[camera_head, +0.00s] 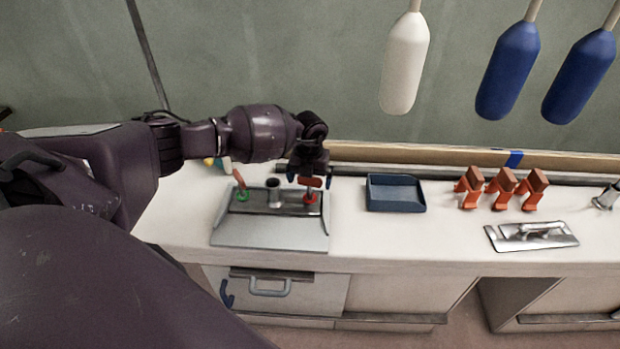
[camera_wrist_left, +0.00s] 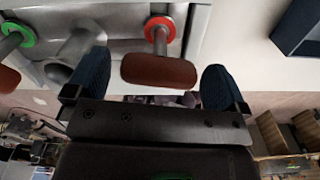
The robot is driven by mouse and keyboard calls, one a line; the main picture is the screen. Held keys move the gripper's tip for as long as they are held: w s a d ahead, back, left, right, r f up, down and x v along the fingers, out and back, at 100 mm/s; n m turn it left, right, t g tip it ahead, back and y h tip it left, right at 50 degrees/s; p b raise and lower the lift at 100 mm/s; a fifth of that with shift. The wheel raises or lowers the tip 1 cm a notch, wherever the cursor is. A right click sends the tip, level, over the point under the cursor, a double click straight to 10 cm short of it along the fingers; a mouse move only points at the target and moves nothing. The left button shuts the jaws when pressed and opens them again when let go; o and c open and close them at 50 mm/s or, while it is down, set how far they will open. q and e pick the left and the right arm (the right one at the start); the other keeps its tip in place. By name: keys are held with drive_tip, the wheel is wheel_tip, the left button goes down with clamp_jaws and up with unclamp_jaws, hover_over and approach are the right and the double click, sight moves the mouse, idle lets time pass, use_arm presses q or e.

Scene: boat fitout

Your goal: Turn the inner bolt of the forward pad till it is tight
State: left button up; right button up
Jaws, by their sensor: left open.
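A grey metal pad plate (camera_head: 270,232) lies on the white counter. It carries two bolts with reddish-brown cross handles and a grey post (camera_head: 273,190) between them. One bolt stands in a green ring (camera_head: 243,196), the other in a red ring (camera_head: 310,198). My left gripper (camera_head: 310,180) is above the red-ringed bolt, open. In the left wrist view the brown handle (camera_wrist_left: 160,71) of the red-ringed bolt lies between the two blue fingertips, with a gap on each side. Which bolt is the inner one I cannot tell. My right gripper is out of view.
A dark blue tray (camera_head: 396,207) sits right of the plate. Several orange clamps (camera_head: 502,200) and a flat metal plate with a handle (camera_head: 531,236) stand further right. White and blue fenders (camera_head: 405,62) hang above. The counter front is clear.

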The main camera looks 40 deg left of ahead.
use_arm(q)
drive_tip(key=c, duration=0.9)
drive_tip(key=shift+m, duration=0.3)
drive_tip(key=m, duration=0.3)
drive_tip(key=shift+m+b, duration=0.3)
drive_tip(key=shift+b, duration=0.1)
drive_tip(key=m, duration=0.2)
drive_tip(key=shift+m, duration=0.4)
drive_tip(key=shift+w+r+m+b, duration=0.1)
drive_tip(key=shift+m+b, duration=0.3)
drive_tip(key=shift+m, duration=0.4)
drive_tip(key=shift+r, duration=0.1)
